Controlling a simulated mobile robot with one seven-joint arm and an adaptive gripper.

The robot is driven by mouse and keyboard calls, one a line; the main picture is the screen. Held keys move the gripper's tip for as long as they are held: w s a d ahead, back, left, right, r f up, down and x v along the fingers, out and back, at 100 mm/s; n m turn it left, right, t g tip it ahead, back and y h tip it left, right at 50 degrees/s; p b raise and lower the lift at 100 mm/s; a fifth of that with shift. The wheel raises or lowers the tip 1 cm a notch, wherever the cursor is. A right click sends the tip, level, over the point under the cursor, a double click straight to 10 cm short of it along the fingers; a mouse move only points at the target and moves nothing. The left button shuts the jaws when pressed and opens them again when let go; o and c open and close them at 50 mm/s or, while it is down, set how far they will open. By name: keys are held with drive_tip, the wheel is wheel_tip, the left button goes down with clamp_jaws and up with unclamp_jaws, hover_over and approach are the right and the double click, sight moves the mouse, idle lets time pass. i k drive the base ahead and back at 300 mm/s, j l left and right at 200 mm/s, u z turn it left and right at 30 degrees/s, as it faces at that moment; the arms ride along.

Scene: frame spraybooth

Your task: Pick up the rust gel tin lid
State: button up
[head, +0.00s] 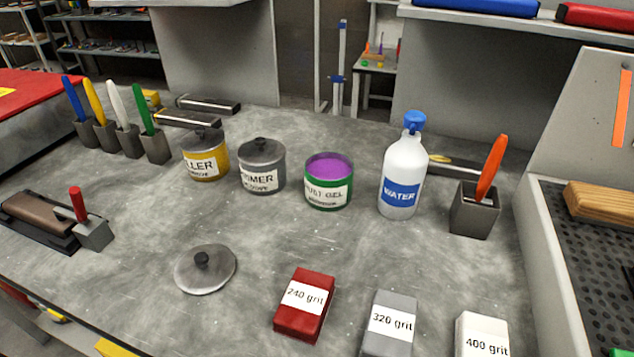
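The rust gel tin (328,182) stands open on the grey bench, green with a white label, with purple gel showing at its top. A round grey metal lid (205,272) with a dark knob lies flat on the bench, in front and to the left of that tin. No other loose lid shows, and the filler tin (205,155) and the primer tin (262,166) both have lids on. My gripper is not in view.
Sanding blocks, red (304,304), grey (389,324) and white (481,336), lie right of the lid. A water bottle (403,176) and a holder with an orange-handled tool (475,208) stand right of the tins. Bench around the lid is clear.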

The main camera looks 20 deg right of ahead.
sight(204, 268)
drive_tip(key=j, duration=0.85)
drive_tip(key=k+j, duration=0.1)
drive_tip(key=j, duration=0.75)
drive_tip(key=j+z, duration=0.1)
drive_tip(key=j, duration=0.75)
drive_tip(key=k+j, duration=0.15)
drive_tip(key=j, duration=0.7)
drive_tip(key=j+z, duration=0.15)
drive_tip(key=z, duration=0.95)
drive_tip(key=i, duration=1)
